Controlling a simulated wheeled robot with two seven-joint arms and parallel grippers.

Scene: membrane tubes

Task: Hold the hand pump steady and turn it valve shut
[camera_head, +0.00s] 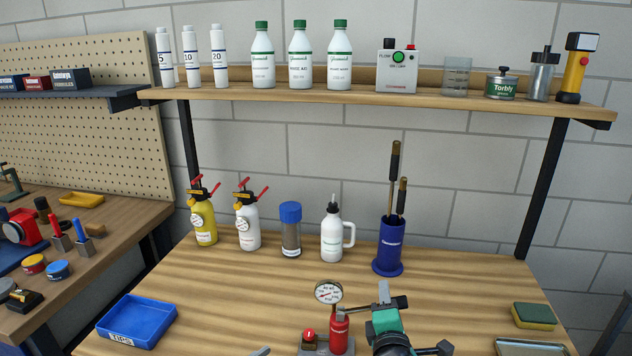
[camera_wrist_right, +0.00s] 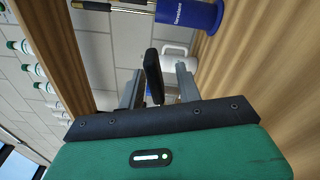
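The hand pump has a red cylinder (camera_head: 340,333), a round dial gauge (camera_head: 328,292) and a grey base at the front middle of the bench. A red valve knob (camera_head: 309,336) sits on its left side. Its black lever handle (camera_head: 380,303) points right; what appears to be its dark grip (camera_wrist_right: 153,76) shows in the right wrist view. My right gripper (camera_head: 384,294) is at the handle; in its wrist view its fingers (camera_wrist_right: 160,88) stand apart on either side of the grip, with gaps. A grey tip of my left gripper (camera_head: 262,351) shows at the bottom edge, left of the pump.
A blue tray (camera_head: 138,320) lies at the front left. Behind stand a yellow sprayer (camera_head: 203,225), a white sprayer (camera_head: 248,230), a blue-capped jar (camera_head: 291,235), a white jug (camera_head: 332,240) and a blue holder (camera_head: 388,250). A sponge (camera_head: 534,316) lies right.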

